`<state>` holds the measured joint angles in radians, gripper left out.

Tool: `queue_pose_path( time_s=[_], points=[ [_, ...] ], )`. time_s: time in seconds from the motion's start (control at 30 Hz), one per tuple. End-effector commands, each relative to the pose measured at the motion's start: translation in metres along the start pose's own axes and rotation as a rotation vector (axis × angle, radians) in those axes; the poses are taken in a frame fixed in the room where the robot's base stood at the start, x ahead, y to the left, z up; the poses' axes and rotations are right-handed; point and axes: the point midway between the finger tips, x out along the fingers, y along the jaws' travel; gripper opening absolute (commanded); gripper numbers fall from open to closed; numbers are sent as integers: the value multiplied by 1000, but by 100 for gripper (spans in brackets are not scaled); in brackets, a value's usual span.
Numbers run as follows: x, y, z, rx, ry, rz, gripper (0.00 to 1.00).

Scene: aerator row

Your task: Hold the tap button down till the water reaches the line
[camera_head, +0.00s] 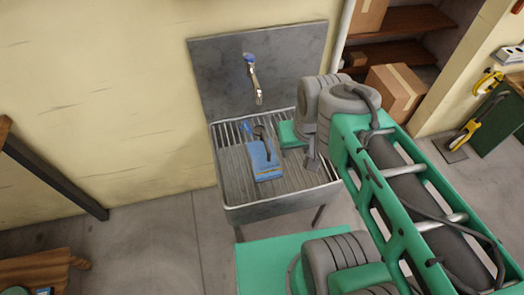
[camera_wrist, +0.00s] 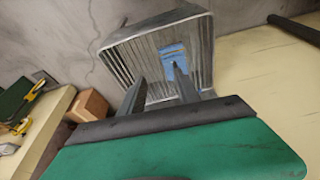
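The tap (camera_head: 254,80) stands out from the grey back panel of the sink, with a blue button (camera_head: 249,58) on top. Its spout points down over the sink. A blue container (camera_head: 265,172) is on the ribbed sink floor below the spout; it also shows in the wrist view (camera_wrist: 174,54). No water stream or fill line can be made out. My gripper (camera_wrist: 157,72) is open, its two dark fingers apart and pointing towards the sink. The right finger overlaps the container in the wrist view; whether they touch cannot be told. The tap is out of the wrist view.
The metal sink (camera_head: 262,207) has a raised rim and stands against the yellow wall. Cardboard boxes (camera_head: 396,92) sit on shelves at the right. A dark beam (camera_head: 55,175) leans at the left, above a wooden piece (camera_head: 35,270). The floor left of the sink is clear.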

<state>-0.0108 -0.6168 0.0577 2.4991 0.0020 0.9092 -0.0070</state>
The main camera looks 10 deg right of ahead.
Motion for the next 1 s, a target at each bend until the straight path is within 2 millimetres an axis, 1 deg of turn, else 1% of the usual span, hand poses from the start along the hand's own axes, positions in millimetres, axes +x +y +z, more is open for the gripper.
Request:
queue_pose_path(
  time_s=[0.17, 0.63, 1.0],
  points=[
    [0, 0, 0, 0, 0, 0, 38],
    [0, 0, 0, 0, 0, 0, 0],
    [0, 0, 0, 0, 0, 0, 0]
  ],
)
